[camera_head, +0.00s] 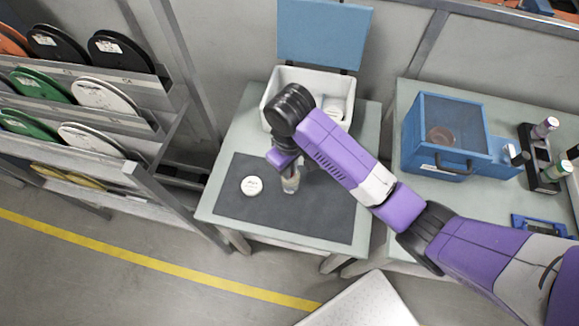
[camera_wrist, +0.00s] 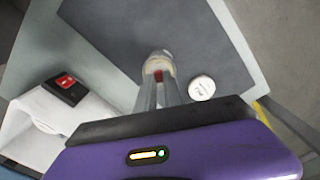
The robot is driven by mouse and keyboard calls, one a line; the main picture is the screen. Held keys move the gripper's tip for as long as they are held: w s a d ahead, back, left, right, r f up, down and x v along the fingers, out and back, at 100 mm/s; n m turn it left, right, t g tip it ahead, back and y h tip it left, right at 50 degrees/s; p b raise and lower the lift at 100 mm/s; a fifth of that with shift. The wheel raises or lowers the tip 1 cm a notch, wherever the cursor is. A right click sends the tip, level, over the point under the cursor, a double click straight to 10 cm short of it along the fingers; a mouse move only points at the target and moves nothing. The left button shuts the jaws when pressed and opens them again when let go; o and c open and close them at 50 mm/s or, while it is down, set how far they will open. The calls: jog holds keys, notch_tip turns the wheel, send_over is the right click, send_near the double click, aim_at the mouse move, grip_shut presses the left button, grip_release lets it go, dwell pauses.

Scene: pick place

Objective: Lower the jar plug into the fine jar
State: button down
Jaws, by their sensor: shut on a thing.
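My gripper (camera_head: 289,170) points down over the dark mat on the small table. In the wrist view its two fingers (camera_wrist: 160,84) are shut on a small reddish piece that looks like the jar plug (camera_wrist: 158,75), mostly hidden between the fingertips. A pale, translucent jar, seemingly the fine jar (camera_wrist: 158,62), shows right at the fingertips. It also shows below my gripper in the head view (camera_head: 290,184). I cannot tell whether the plug is in the jar's mouth or just above it.
A white round lid with print (camera_head: 252,186) lies on the dark mat (camera_head: 325,215), left of the jar. A white bin (camera_head: 272,97) with round white things stands at the table's back. A blue box (camera_head: 440,165) stands on the right table. The mat's front is clear.

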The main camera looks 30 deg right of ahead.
jog(key=shift+s+f, duration=0.2)
jog(key=shift+f, duration=0.65)
jog(key=c, duration=1.4)
grip_release()
jog(key=shift+c, duration=0.2)
jog(key=c, duration=0.3)
jog(key=r+p, duration=0.5)
jog(key=shift+w+r, duration=0.15)
jog(key=shift+w, duration=0.05)
jog(key=shift+r+p, duration=0.4)
jog(key=shift+r, duration=0.75)
jog(key=shift+w, duration=0.1)
